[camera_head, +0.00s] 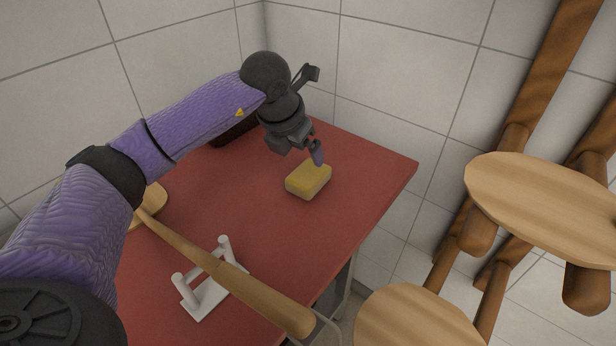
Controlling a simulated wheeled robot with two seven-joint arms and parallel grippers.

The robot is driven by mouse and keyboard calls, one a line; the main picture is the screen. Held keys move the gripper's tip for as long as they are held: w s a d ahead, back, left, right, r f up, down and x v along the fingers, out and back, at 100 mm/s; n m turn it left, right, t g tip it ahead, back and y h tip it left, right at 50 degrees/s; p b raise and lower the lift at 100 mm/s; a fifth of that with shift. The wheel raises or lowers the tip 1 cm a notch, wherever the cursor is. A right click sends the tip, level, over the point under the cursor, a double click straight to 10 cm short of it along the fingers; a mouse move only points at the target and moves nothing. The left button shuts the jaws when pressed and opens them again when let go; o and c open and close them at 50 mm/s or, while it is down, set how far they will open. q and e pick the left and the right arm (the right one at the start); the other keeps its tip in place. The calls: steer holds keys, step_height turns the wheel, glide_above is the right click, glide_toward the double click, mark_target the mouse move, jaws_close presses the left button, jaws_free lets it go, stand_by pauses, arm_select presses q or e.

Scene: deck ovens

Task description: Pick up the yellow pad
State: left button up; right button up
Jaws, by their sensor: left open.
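The yellow pad (308,181) is a small block with a yellow top and a paler lower edge. It lies flat on the red tabletop (225,195), near the table's right side. My left arm comes in from the left, and my left gripper (317,154) hangs just above and behind the pad, tilted downward. Its jaws are open with nothing seen between them. Whether a fingertip touches the pad is hard to tell. My right gripper is out of view.
A long wooden-handled peel (225,268) crosses the table's front, over a white stand (205,291). A dark box (233,131) is partly hidden behind my left arm. Wooden round-topped pieces (545,205) stand at the right. Tiled walls close off the back.

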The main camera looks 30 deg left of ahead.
mark_target(308, 172)
arm_select(q)
steer(key=x, duration=0.2)
steer(key=shift+d+f+b, duration=0.2)
steer(key=shift+f+b, duration=0.15)
steer(key=shift+f, duration=0.05)
steer(key=b+x, duration=0.2)
steer(key=x, duration=0.3)
steer(key=shift+d+f+b, duration=0.1)
steer(key=shift+f+b, duration=0.2)
steer(key=shift+r, duration=0.15)
steer(key=c, duration=0.7)
steer(key=shift+c, duration=1.1)
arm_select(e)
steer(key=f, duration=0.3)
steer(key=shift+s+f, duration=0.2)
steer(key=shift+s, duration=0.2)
